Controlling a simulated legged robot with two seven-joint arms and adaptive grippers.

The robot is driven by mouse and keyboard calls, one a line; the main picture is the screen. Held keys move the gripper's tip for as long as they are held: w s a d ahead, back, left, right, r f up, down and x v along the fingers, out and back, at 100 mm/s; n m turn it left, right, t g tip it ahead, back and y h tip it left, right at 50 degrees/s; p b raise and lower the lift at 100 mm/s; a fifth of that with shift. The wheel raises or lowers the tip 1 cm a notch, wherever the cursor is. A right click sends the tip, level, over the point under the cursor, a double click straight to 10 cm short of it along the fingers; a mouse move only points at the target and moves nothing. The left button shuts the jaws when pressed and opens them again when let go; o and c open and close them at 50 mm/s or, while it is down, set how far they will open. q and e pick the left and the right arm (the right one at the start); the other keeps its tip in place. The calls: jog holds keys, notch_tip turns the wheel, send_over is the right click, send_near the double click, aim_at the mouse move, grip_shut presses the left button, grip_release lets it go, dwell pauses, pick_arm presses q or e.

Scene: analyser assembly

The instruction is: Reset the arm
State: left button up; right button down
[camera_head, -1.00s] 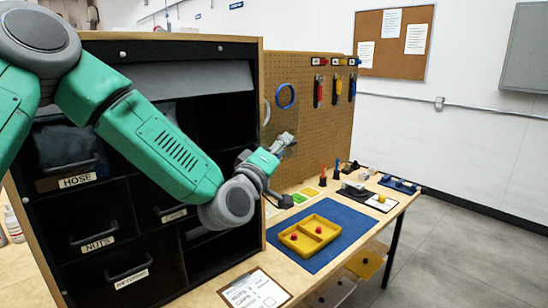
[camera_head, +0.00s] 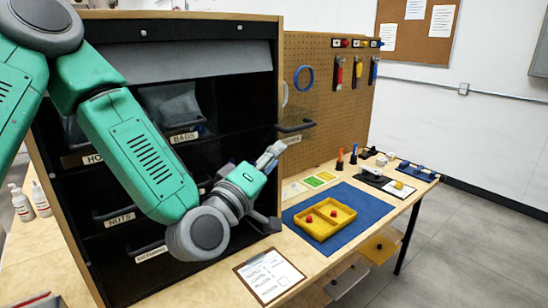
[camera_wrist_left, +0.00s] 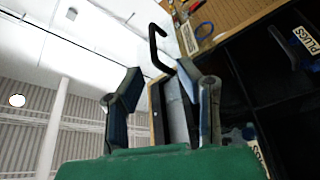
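My left arm (camera_head: 140,150) comes in from the left across the front of the black drawer cabinet. My left gripper (camera_head: 270,188) is at the cabinet's right side, with its fingers spread and nothing between them. In the left wrist view the two fingers (camera_wrist_left: 160,92) stand well apart. A black drawer handle (camera_wrist_left: 156,45) shows beyond them; in the head view a handle (camera_head: 297,126) sticks out just above the gripper. I cannot tell whether a finger touches it. My right gripper is not in view.
The cabinet (camera_head: 180,28) has labelled drawers. On the bench to the right, a yellow two-part tray (camera_head: 322,236) with red pieces sits on a blue mat (camera_head: 375,205). A pegboard (camera_head: 335,105) with tools stands behind. A paper sheet (camera_head: 268,277) lies in front.

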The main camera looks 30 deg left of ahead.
pick_arm(q)
jog(key=shift+f, duration=0.1)
jog(key=s+d+f+m+g+h+b, duration=0.1)
jog(key=s+f+m+g, duration=0.15)
jog(key=f, duration=0.75)
jog(key=s+d+f+m+g+b, duration=0.2)
jog(key=f+g, duration=0.2)
jog(key=f, duration=0.5)
jog(key=s+d+f+m+g+h+b, duration=0.1)
jog(key=s+f+m+g, duration=0.15)
jog(key=f, duration=0.75)
jog(key=s+a+f+m+g+y+b, duration=0.1)
jog(key=s+f+g, duration=0.4)
jog(key=s+f, duration=0.6)
jog(key=s+a+f+m+g+y+b, duration=0.1)
jog(key=s+a+f+m+g+b, duration=0.2)
jog(key=s+f, duration=0.8)
jog(key=s+m+g+b, duration=0.1)
jog(key=g, duration=0.1)
jog(key=shift+s+a+g+y, duration=0.3)
jog(key=shift+a+y, duration=0.1)
jog(key=shift+w, duration=0.15)
